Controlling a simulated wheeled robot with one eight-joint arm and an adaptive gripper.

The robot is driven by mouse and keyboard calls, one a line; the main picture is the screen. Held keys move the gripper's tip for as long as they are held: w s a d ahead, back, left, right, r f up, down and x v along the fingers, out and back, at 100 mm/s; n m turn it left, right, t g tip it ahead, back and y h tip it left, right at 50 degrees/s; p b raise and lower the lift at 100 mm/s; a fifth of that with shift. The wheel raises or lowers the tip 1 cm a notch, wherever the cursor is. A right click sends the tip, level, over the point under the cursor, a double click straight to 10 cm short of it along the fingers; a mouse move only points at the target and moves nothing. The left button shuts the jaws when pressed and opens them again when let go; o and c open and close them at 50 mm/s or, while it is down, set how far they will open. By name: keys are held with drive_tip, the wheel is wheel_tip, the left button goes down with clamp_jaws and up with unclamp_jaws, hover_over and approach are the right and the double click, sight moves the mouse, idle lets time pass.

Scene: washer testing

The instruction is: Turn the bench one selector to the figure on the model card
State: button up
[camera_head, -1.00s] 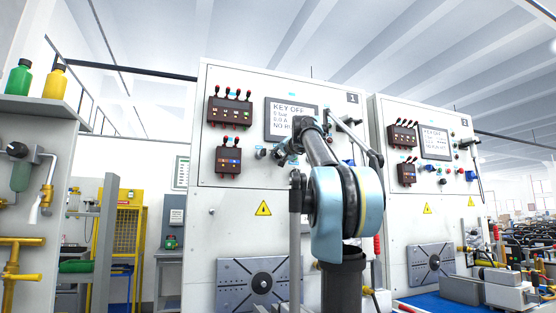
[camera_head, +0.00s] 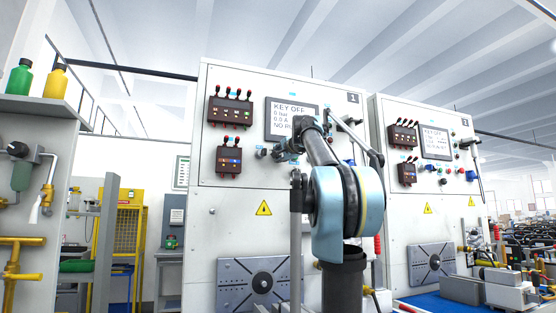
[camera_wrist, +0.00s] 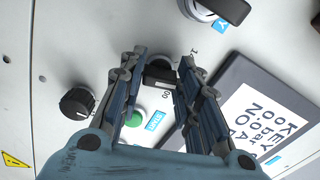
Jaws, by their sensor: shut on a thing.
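Bench one (camera_head: 230,215) is the white cabinet marked 1 in the head view. My gripper (camera_head: 284,150) is at its panel, left of the bent arm, below the screen. In the wrist view my gripper (camera_wrist: 161,70) has its two fingers on either side of a dark selector knob (camera_wrist: 158,76), shut on it. Small printed marks show around the knob, but I cannot read the whole scale or where it points. The bench screen (camera_head: 283,115) reads KEY OFF, 0 bar, 0.0 A; it also shows in the wrist view (camera_wrist: 228,100). I cannot make out a model card.
A black ridged knob (camera_wrist: 77,103) and a green button (camera_wrist: 136,118) sit close to my fingers. A large black handle (camera_wrist: 228,10) is at the top of the wrist view. Bench two (camera_head: 405,215) stands to the right. A shelf with bottles (camera_head: 54,82) is at left.

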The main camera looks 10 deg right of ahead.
drive_tip(key=m, duration=0.5)
drive_tip(key=shift+d+m, duration=0.15)
drive_tip(key=shift+m, duration=0.15)
drive_tip(key=m, duration=0.5)
drive_tip(key=shift+m, duration=0.7)
drive_tip(key=o, duration=1.1)
drive_tip(key=shift+c, duration=0.2)
drive_tip(key=shift+s, duration=0.1)
drive_tip(key=s+d, duration=0.2)
drive_tip(key=s, duration=0.9)
drive_tip(key=shift+s, duration=0.25)
drive_tip(key=shift+w+d+f, duration=0.1)
drive_tip(key=w+a, duration=0.2)
drive_tip(key=w, duration=0.9)
drive_tip(key=shift+w+a, duration=0.15)
drive_tip(key=shift+w, duration=0.15)
drive_tip(key=shift+s, duration=0.15)
